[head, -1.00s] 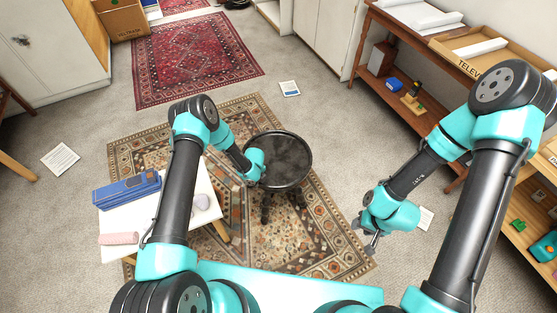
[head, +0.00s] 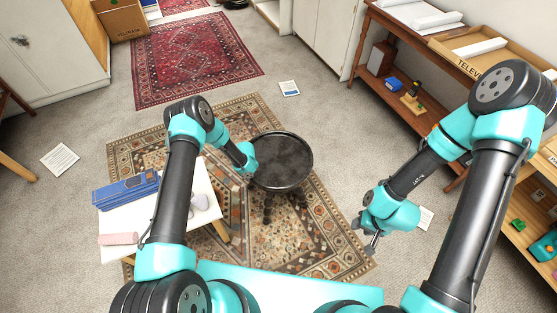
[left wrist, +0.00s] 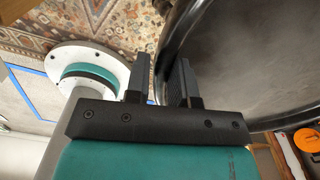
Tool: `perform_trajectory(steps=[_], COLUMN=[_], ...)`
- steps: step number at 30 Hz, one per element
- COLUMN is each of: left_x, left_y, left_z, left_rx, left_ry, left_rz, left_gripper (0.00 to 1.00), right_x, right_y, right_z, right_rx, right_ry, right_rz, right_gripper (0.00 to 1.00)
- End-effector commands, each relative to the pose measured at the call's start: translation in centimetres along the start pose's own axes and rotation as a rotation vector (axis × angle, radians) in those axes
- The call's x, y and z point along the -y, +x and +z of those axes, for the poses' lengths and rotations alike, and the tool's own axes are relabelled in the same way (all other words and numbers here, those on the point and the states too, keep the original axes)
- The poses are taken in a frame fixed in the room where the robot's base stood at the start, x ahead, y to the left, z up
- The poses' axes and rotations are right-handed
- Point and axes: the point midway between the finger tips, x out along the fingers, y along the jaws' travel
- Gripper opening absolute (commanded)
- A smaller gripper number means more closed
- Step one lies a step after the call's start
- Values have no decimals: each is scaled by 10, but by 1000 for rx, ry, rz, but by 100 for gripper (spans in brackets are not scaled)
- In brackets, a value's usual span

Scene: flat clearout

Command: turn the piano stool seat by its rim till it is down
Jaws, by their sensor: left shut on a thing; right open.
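The piano stool seat (head: 284,160) is a round black disc, standing on dark legs on the patterned rug. My left gripper (head: 251,161) is at the left edge of the seat in the head view, its fingertips hard to make out there. In the left wrist view the two dark fingers (left wrist: 159,82) straddle the rim of the black seat (left wrist: 235,60), shut on it. My right gripper (head: 367,239) is open and empty, right of and nearer than the stool, clear of it. The screw under the seat is hidden.
A small white table (head: 133,220) left of the stool holds a blue case (head: 126,189), a pink roll (head: 118,239) and a pale round item. A wooden shelf unit (head: 440,60) stands along the right. Papers lie on the carpet. Rug right of the stool is clear.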

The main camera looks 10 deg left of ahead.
Motion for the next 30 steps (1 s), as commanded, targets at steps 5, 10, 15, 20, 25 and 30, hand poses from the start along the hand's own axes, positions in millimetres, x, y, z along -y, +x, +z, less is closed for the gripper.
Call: perform_trajectory(steps=[5,10,15,20,25,30], left_x=[3,4,6,8,10,12], left_y=[-4,-4,-4,-4,-4,-4], left_z=[5,10,20,30,40,50], left_rx=[8,9,9,10,9,9], left_ry=[-2,27,87,144,205,265], left_rz=[-5,-5,-6,-5,-5,-6], left_gripper=[0,0,0,0,0,0], right_x=[0,0,0,0,0,0], right_y=[0,0,0,0,0,0], right_z=[0,0,0,0,0,0], right_rx=[0,0,0,0,0,0], right_ry=[0,0,0,0,0,0], right_rz=[0,0,0,0,0,0], right_gripper=[43,43,43,43,43,43])
